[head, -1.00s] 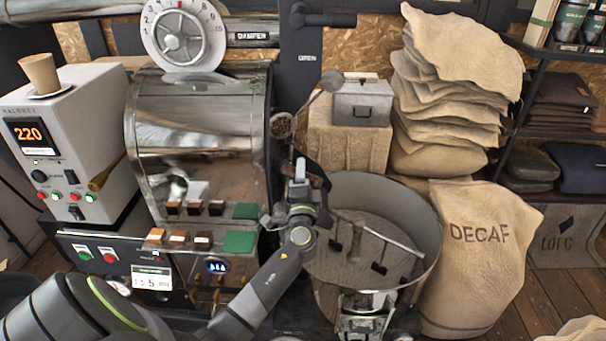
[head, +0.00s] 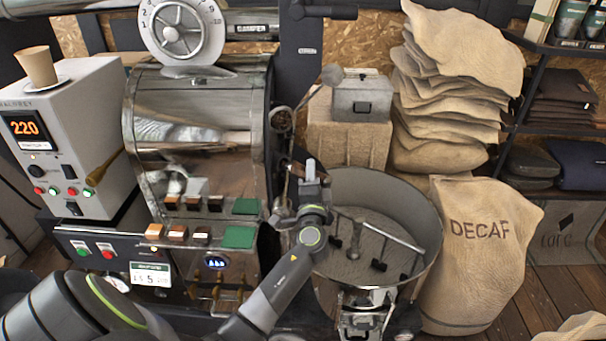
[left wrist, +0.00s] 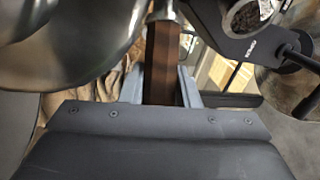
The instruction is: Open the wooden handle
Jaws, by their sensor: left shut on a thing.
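The wooden handle (left wrist: 162,65) is a dark reddish-brown bar with a metal collar at its upper end in the left wrist view. It stands between the two grey fingers of my left gripper (left wrist: 160,88), which is shut on it. In the head view my left gripper (head: 296,190) is at the front right of the shiny roaster drum (head: 195,110), above the left rim of the round cooling tray (head: 415,205). The handle is mostly hidden there by the gripper and wrist. My right gripper is not in view.
A grey control box (head: 75,140) is farther left. A DECAF sack (head: 480,250) stands right of the tray.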

